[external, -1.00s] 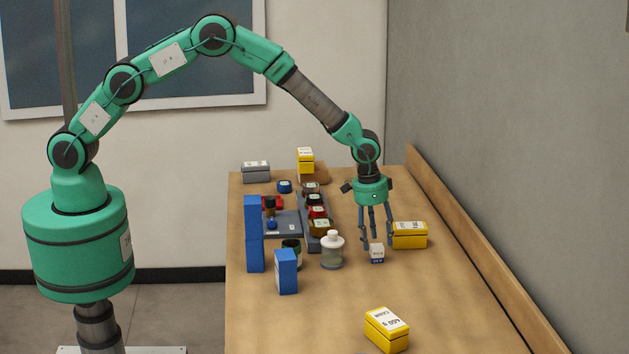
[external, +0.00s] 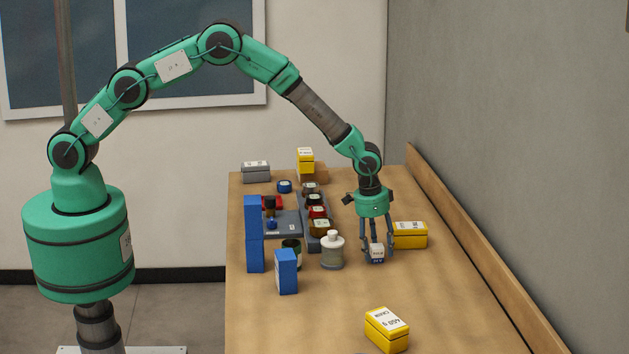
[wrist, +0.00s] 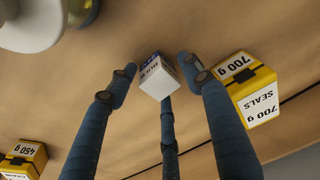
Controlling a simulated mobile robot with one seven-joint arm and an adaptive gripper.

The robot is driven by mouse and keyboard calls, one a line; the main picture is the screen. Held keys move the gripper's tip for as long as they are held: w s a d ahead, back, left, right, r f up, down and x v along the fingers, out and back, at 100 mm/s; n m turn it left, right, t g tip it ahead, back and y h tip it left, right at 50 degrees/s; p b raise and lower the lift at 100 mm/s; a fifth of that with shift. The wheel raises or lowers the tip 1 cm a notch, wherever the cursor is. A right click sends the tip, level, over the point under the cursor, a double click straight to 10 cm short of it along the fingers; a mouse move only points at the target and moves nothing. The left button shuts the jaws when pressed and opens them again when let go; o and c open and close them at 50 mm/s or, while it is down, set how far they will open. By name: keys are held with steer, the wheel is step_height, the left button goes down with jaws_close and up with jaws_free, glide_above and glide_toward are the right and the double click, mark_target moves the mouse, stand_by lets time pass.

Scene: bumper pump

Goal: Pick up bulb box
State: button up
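The bulb box is a small white box with a blue band. It stands on the table below my gripper in the external view (external: 377,252), and it also shows in the wrist view (wrist: 157,80). My gripper (external: 376,257) points down with its fingers spread around the box. In the wrist view, one fingertip of my gripper (wrist: 158,76) is left of the box and one right of it, with a third finger behind its lower edge. A gap shows at the left finger; contact at the others is hard to tell.
A yellow seals box (external: 411,235) stands close to the right of my gripper. A white-capped bottle (external: 332,252) stands to the left, near blue boxes (external: 286,271). Another yellow box (external: 387,330) is at the front. The table between is clear.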

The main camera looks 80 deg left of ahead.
mark_target(377, 246)
steer(key=c, duration=0.8)
steer(key=shift+r, duration=0.1)
steer(key=shift+r, duration=4.9)
